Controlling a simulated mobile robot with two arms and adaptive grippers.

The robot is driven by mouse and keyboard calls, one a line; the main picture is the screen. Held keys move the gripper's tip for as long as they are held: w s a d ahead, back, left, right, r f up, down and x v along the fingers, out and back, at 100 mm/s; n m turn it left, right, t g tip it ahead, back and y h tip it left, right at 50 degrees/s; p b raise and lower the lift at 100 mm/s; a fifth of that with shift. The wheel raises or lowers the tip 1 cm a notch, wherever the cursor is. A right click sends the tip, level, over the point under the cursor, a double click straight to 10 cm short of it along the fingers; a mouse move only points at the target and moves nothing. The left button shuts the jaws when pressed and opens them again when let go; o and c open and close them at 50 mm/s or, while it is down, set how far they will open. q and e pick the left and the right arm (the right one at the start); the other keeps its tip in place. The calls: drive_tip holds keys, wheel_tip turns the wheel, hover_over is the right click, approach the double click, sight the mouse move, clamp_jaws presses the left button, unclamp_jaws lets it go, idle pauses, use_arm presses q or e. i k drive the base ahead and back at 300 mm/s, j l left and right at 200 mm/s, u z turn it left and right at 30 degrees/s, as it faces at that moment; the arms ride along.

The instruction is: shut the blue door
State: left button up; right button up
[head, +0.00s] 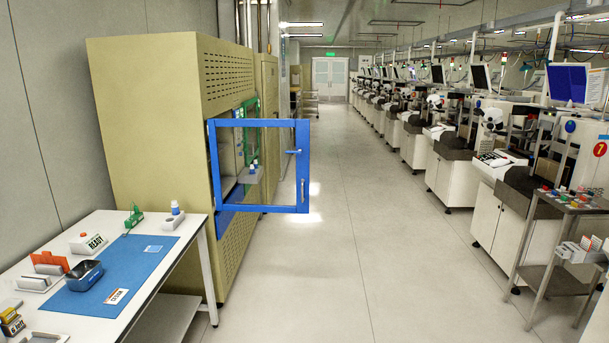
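The blue door (303,166) is a square blue frame with a clear window. It stands wide open, swung out from the front of the tall beige cabinet (145,130) into the aisle. A handle (294,152) shows on its right side. The cabinet opening behind it shows a shelf (250,176) with small white and blue bottles, partly seen through the door's window. Neither of my grippers is in the head view.
A white table (183,232) with a blue mat (120,268), a dark blue tray and small items stands at the lower left, before the cabinet. Machines line the right side, with a metal cart (548,282) at the lower right. The aisle floor (340,255) between is clear.

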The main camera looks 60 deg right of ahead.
sight(302, 126)
drive_tip(key=z, duration=1.65)
drive_tip(key=i, duration=0.25)
